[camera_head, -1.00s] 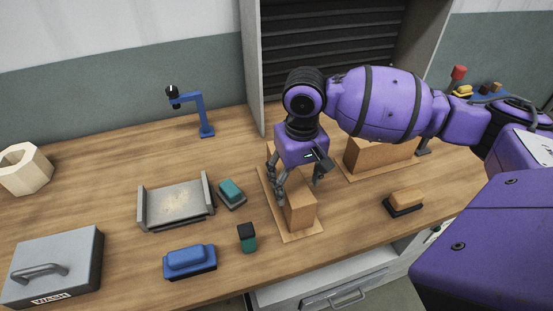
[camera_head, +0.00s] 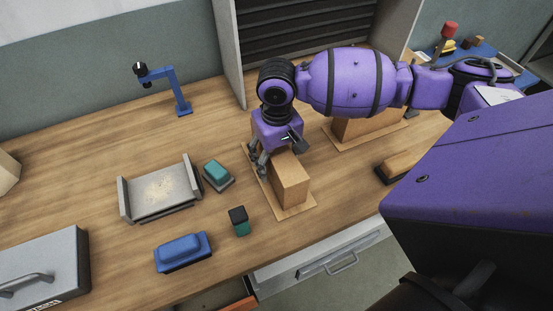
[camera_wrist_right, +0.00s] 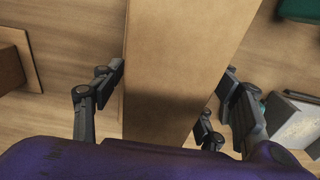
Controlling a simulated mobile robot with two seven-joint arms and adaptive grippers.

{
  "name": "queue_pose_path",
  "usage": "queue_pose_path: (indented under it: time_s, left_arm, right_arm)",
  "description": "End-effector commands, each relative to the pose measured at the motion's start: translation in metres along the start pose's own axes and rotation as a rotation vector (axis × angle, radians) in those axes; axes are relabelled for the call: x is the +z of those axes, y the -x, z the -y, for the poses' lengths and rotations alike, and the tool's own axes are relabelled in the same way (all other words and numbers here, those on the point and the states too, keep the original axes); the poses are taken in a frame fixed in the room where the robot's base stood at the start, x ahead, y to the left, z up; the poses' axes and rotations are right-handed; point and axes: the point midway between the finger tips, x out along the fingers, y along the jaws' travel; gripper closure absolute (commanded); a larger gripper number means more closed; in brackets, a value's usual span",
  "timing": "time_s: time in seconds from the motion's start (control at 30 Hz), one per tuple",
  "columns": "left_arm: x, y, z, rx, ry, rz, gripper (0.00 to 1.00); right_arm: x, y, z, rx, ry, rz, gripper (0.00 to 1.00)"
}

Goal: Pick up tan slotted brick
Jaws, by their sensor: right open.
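A tan block-shaped brick (camera_head: 291,180) lies on a thin tan board (camera_head: 297,213) at the middle of the bench; I cannot make out a slot in it. My right gripper (camera_head: 276,152) is low over the brick's far end, with its fingers open. In the right wrist view the brick (camera_wrist_right: 178,50) runs between the spread fingers of my right gripper (camera_wrist_right: 172,80), with dark fingers on both sides. The left finger is very close to the brick's side; I cannot tell whether it touches. A second, larger tan brick (camera_head: 365,126) stands on another board, partly behind my right arm. My left gripper is not in view.
Left of the brick are a teal-topped block (camera_head: 217,172), a dark and green block (camera_head: 239,221), a blue brush-like block (camera_head: 183,252) and a grey tray (camera_head: 160,190). A blue stand (camera_head: 180,90) is at the back. A tan-topped block (camera_head: 400,165) lies right.

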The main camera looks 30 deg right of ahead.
Motion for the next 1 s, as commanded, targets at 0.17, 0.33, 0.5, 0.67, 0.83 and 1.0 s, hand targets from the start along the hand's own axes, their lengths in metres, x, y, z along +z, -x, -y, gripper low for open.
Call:
queue_pose_path:
  time_s: [0.17, 0.33, 0.5, 0.67, 0.83, 1.0]
  left_arm:
    - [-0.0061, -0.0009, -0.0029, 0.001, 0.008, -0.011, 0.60]
    - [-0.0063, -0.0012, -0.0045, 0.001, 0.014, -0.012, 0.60]
    - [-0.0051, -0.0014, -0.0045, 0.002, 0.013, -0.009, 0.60]
    - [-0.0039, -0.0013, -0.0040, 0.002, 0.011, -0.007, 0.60]
    - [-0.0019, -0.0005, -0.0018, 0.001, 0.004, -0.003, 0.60]
    - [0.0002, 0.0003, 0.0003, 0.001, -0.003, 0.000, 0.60]
  right_arm:
    - [-0.0005, -0.0033, 0.0001, -0.001, 0.000, -0.003, 0.33]
    - [-0.0004, -0.0030, 0.0001, 0.000, 0.000, -0.002, 0.47]
    - [-0.0004, -0.0029, 0.0000, 0.000, 0.000, -0.002, 0.70]
    - [-0.0004, -0.0029, -0.0002, 0.000, 0.000, -0.002, 0.91]
    - [-0.0004, -0.0028, -0.0004, 0.001, 0.000, -0.002, 1.00]
    - [-0.0016, -0.0013, 0.0000, 0.000, 0.001, -0.006, 1.00]
